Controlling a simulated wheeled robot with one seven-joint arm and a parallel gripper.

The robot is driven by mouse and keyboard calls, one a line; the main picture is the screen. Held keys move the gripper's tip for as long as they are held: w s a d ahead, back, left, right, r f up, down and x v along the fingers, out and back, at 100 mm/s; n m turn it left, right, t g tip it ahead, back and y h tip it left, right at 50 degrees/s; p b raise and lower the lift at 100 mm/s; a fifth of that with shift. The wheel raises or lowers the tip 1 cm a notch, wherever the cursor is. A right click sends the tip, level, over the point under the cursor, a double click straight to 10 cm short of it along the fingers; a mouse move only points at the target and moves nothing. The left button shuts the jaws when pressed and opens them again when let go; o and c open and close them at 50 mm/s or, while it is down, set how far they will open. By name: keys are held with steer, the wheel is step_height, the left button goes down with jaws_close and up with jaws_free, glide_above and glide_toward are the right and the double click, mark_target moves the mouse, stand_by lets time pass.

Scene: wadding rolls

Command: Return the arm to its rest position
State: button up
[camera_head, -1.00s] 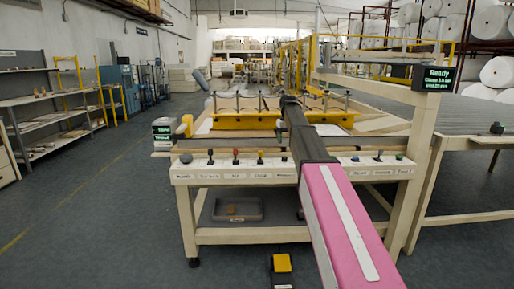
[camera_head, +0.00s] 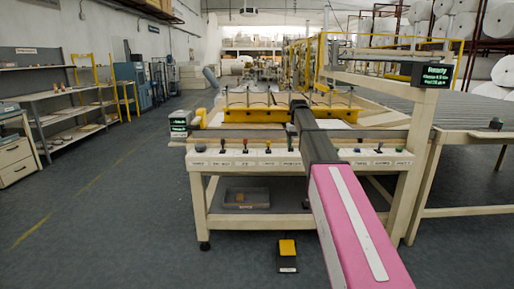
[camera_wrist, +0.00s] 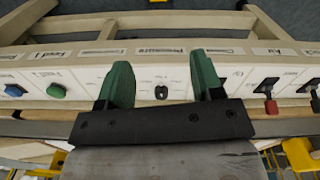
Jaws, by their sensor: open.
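My pink-and-dark arm reaches forward over the control panel (camera_head: 228,161) of the machine in the head view. My gripper (camera_wrist: 163,72) has two green fingers spread apart with nothing held between them. In the wrist view a black knob (camera_wrist: 161,92) on the white panel shows in the gap between the fingers. I cannot tell from this view how far the fingers are from it. The gripper itself is not clear in the head view.
A yellow-topped pedal (camera_head: 287,248) is on the floor, and a grey tray (camera_head: 247,198) sits on the lower shelf. A sign (camera_head: 437,75) reads "Ready". The floor at left is open.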

steer(key=s+f+m, duration=0.2)
steer(key=s+f, duration=3.2)
steer(key=s, duration=0.2)
